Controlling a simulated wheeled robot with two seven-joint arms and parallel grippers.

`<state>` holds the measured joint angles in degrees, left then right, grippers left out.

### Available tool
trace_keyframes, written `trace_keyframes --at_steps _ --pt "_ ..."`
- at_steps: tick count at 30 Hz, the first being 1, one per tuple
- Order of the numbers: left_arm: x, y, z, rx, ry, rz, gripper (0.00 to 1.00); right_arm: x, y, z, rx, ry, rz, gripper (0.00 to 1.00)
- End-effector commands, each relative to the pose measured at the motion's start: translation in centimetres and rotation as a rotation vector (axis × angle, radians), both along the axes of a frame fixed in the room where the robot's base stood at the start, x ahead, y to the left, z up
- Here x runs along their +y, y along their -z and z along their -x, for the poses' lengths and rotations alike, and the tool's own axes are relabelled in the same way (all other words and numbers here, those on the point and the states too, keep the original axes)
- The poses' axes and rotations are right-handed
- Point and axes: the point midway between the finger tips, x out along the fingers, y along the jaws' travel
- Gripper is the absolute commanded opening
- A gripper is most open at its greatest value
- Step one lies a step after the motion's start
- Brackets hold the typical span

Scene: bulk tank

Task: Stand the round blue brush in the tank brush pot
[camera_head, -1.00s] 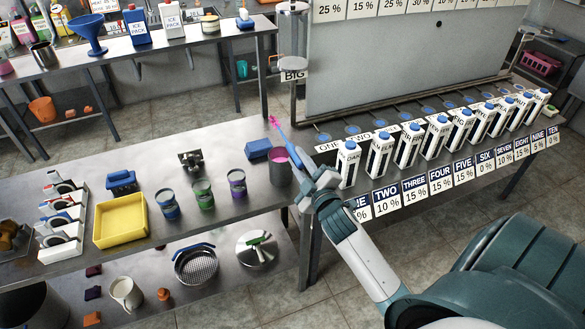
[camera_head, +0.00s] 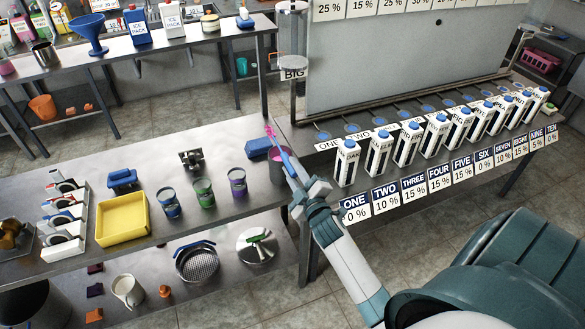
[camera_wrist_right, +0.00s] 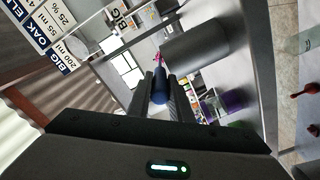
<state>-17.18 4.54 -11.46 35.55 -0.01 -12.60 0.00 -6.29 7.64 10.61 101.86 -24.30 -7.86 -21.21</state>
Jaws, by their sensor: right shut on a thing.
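The round brush (camera_head: 270,131) has pink bristles and a blue handle. It is in my right gripper (camera_head: 290,166), tilted with its bristles up and away from me. In the right wrist view the fingers close on the blue handle (camera_wrist_right: 160,88), bristles beyond. A grey pot (camera_head: 276,172) with a pink inside stands at the table's right end, partly hidden behind the gripper. It also shows as a grey cylinder in the right wrist view (camera_wrist_right: 195,42), beside the brush. The brush is outside the pot. My left gripper is not in view.
A blue block-like brush (camera_head: 258,147) lies just left of the pot. A row of white cartons (camera_head: 346,163) stands close on the right.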

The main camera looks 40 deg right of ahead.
Motion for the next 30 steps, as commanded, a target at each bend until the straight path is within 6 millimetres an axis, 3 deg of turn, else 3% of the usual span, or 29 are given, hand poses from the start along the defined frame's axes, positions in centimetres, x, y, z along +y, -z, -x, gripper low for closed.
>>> trace_keyframes --at_steps 15,16,18,30 --pt "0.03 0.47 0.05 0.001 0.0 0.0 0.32 -0.02 0.7 -0.02 -0.001 0.0 0.001 0.0" --pt "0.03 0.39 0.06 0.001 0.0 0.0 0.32 -0.01 0.64 -0.02 0.0 0.0 0.001 0.24" --pt "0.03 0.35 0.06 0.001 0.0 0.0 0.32 -0.02 0.59 -0.02 0.0 0.0 0.001 0.38" --pt "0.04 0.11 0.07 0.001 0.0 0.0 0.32 -0.01 0.24 -0.01 -0.001 0.0 0.001 0.38"
